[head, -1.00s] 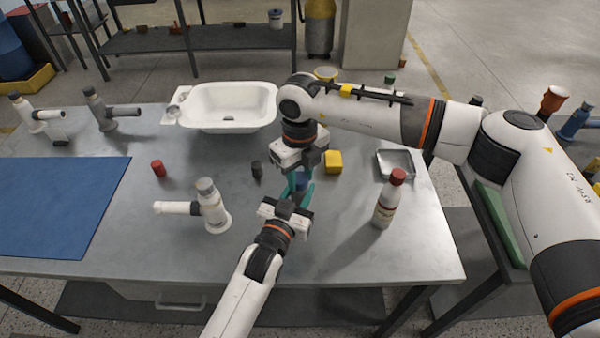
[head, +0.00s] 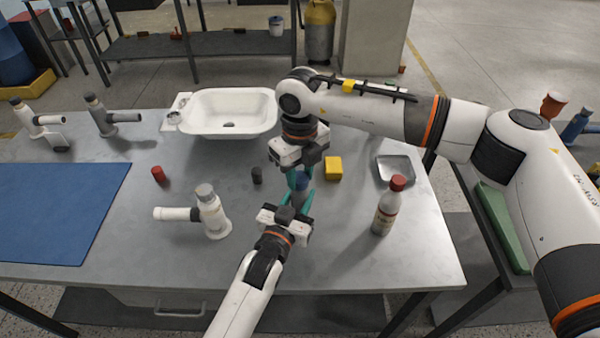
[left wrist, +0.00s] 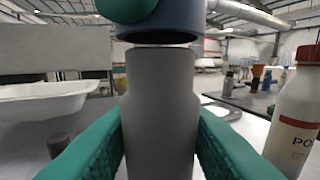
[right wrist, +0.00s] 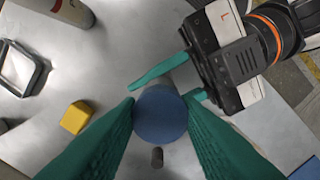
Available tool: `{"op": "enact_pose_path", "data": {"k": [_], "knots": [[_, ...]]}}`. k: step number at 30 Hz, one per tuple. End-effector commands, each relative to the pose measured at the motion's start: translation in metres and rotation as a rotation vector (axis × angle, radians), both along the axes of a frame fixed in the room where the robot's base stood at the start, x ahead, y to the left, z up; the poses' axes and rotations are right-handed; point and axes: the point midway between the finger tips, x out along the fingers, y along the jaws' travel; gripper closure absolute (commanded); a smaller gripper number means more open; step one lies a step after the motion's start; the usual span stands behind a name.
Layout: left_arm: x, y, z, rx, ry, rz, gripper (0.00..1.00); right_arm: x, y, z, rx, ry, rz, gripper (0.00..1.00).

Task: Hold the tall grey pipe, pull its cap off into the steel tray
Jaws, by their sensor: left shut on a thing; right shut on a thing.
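The tall grey pipe (left wrist: 160,110) stands upright between the green fingers of my left gripper (left wrist: 160,140), which is shut on it from the near side. The blue cap (left wrist: 156,28) is right above the pipe's top, with a thin light line between them. My right gripper (right wrist: 160,112) is shut on the cap (right wrist: 160,115) from above. In the head view the left gripper (head: 292,205) and right gripper (head: 300,178) meet near the table's middle and hide most of the pipe. The steel tray (head: 395,170) lies to the right and looks empty; its rim shows in the right wrist view (right wrist: 40,76).
A yellow block (head: 333,168) and a red-capped bottle (head: 387,210) stand right of the grippers. A small dark cylinder (head: 257,175), a grey-capped white pipe fitting (head: 210,212) and a red cylinder (head: 159,175) are left. A white basin (head: 228,108) is behind.

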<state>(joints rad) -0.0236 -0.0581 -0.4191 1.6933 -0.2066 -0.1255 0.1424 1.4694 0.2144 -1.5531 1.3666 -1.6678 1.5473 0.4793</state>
Motion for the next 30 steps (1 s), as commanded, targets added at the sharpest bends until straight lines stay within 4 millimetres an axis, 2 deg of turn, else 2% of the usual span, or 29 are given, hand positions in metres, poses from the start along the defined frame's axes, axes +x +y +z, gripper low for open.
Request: {"op": "enact_pose_path", "data": {"k": [5,13,20,21,24,25,30], "knots": [[0.000,0.000,-0.001,0.001,0.002,0.000,1.00,0.001,0.000,0.007,0.001,-0.002,0.000,0.94],[0.000,0.000,-0.001,0.001,0.002,0.000,1.00,0.000,0.000,0.038,0.001,-0.002,0.000,0.94],[0.000,0.000,-0.001,0.001,0.002,0.000,1.00,0.000,0.000,0.040,0.001,0.001,0.000,0.94],[0.000,0.000,-0.001,0.001,0.002,0.000,0.60,0.000,0.000,0.040,0.001,0.001,0.000,0.94],[0.000,0.000,-0.001,0.000,0.001,0.000,0.44,0.000,0.000,0.040,0.000,0.000,0.000,0.94],[0.000,0.000,-0.001,0.000,0.001,0.000,0.41,0.000,0.000,0.040,0.000,0.000,0.000,0.94],[0.000,0.000,0.000,0.000,0.001,0.000,0.41,0.000,0.000,0.040,0.000,0.000,0.000,0.94]]}}
